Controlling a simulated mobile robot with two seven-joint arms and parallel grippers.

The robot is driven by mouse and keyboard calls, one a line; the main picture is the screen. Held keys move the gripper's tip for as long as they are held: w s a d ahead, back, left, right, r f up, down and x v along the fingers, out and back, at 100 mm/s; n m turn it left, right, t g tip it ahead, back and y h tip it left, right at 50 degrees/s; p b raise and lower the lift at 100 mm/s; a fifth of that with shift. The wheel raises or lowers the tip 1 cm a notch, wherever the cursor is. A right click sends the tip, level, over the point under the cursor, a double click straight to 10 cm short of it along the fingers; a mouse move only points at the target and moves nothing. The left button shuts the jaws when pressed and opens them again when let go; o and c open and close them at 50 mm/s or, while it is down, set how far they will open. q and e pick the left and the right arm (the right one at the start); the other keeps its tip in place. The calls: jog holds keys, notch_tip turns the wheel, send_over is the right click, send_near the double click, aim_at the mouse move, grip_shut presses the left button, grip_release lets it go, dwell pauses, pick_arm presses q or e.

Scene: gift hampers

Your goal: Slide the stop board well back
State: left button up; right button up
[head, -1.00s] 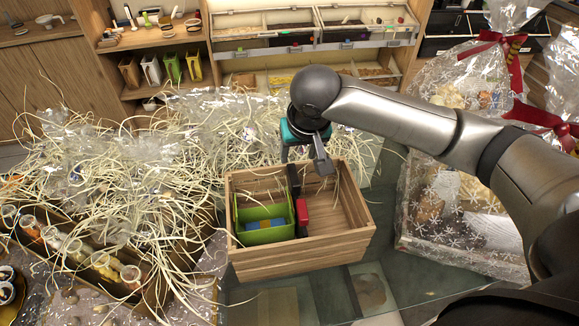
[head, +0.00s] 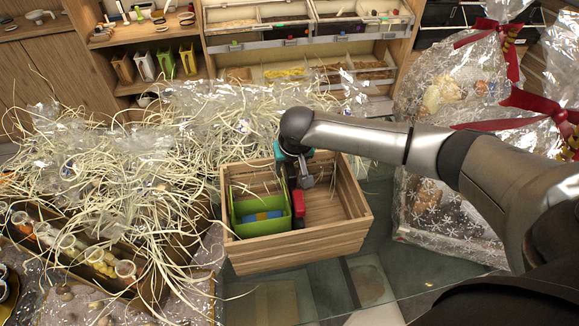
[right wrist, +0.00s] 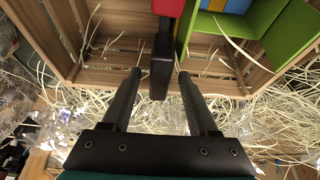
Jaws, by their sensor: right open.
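A wooden crate (head: 300,249) stands on the glass counter. Inside, the stop board appears as a dark upright piece with a red block (head: 299,206) at its near end. My right gripper (head: 304,176) is down inside the crate, over the dark part and hiding much of it. In the right wrist view the open fingers (right wrist: 160,76) stand either side of the black end (right wrist: 160,72) of the board, with gaps visible on both sides. The red part (right wrist: 168,7) shows at the top edge. My left gripper is not in view.
A green bin (head: 263,228) with blue contents sits in the crate, left of the board. The crate's right side is bare. Pale shredded straw (head: 110,170) heaps at the left, with strands over the rim. Wrapped hampers (head: 450,215) stand at the right.

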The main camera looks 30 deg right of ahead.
jog(key=shift+w+f, duration=0.2)
jog(key=shift+f, duration=0.25)
grip_shut()
dwell(0.3)
dwell(0.9)
